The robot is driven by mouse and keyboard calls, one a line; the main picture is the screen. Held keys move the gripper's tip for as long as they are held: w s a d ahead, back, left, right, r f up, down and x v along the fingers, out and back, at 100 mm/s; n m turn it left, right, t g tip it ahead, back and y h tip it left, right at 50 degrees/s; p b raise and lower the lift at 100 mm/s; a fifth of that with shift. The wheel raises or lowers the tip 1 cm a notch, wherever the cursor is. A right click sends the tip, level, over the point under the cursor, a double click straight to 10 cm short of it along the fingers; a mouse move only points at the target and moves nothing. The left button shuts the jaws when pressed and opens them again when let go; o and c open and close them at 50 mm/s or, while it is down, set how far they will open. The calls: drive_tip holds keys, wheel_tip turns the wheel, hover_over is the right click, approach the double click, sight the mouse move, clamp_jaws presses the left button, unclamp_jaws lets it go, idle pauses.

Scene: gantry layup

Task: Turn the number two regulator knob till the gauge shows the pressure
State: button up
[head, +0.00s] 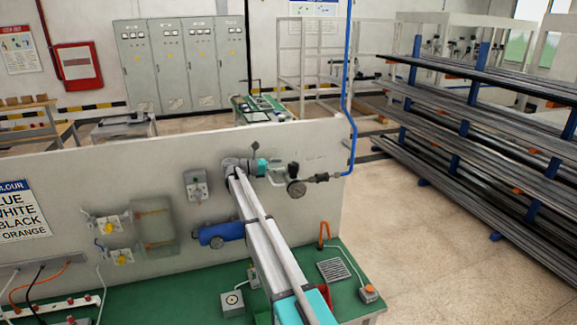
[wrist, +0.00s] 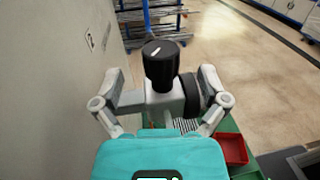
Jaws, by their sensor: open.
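The black regulator knob (wrist: 160,66) with a white mark on top stands in the middle of the wrist view, above a grey regulator body (wrist: 158,101). My gripper (wrist: 161,80) is open, with one finger on each side of the knob and visible gaps between. A dark round gauge (wrist: 190,95) sits on the right of the body, seen edge-on, so its reading is hidden. In the head view my gripper (head: 277,172) is at the wall panel, beside the small dark knob (head: 293,169) and the gauge (head: 296,188). The gauge's reading is too small to make out.
A small label (wrist: 90,40) is on the panel (head: 90,180). A blue pipe (head: 346,90) rises at the panel's right end. A red tray (wrist: 233,149) lies on the green bench. Open floor lies right, before loaded racks (head: 480,120).

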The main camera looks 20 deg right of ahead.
drive_tip(key=shift+w+a, duration=0.2)
drive_tip(key=shift+a, duration=1)
drive_tip(key=shift+s, duration=0.1)
drive_tip(key=n+t+y, duration=0.7)
drive_tip(key=n+t, duration=0.5)
drive_tip(key=t, duration=0.5)
approach(292, 166)
drive_tip(key=shift+s+a+f, duration=0.1)
drive_tip(key=shift+s+a, duration=0.45)
drive_tip(key=shift+a, duration=0.15)
drive_tip(key=shift+w, duration=0.1)
drive_tip(key=x, duration=1.3)
drive_tip(key=shift+w+d, duration=0.15)
drive_tip(key=shift+d, duration=0.2)
drive_tip(key=shift+c, duration=0.2)
